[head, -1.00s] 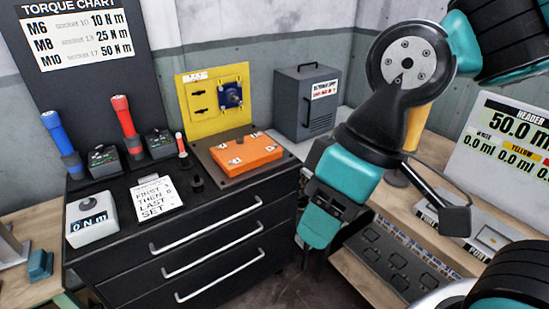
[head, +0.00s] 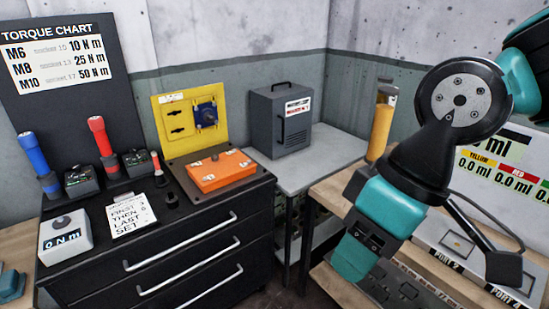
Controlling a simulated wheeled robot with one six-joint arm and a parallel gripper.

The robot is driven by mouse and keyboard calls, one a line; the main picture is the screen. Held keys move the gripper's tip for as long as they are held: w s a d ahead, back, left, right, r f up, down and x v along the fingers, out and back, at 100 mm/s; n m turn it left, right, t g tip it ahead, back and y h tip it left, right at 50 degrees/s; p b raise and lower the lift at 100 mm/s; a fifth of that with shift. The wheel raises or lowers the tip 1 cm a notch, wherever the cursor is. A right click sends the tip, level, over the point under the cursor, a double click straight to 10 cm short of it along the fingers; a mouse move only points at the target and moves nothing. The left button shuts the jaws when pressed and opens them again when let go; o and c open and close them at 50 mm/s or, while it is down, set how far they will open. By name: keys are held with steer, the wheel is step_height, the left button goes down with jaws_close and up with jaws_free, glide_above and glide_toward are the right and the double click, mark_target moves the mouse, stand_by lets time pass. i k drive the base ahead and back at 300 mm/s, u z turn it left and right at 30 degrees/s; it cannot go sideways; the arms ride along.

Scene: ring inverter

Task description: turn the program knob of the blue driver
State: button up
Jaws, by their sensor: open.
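The blue driver (head: 33,152) stands tilted in a holder at the left back of the black cabinet top. A small dark box (head: 79,181) with a green-marked face sits just right of it. Which part is the program knob I cannot make out at this size. My gripper (head: 352,275) hangs at the lower right, pointing down, far to the right of the blue driver. It is open, with nothing seen in it; its fingertips are hard to make out.
A red driver (head: 98,135), a grey box reading 0 N m (head: 65,235), a note card (head: 131,213) and an orange block (head: 221,172) share the cabinet top. A yellow panel (head: 165,105) stands behind. A grey case (head: 282,120) and a yellow cylinder (head: 381,128) stand farther right.

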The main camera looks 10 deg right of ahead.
mark_target(77, 167)
steer(key=z, duration=0.15)
steer(key=i, duration=1)
steer(key=u, duration=0.5)
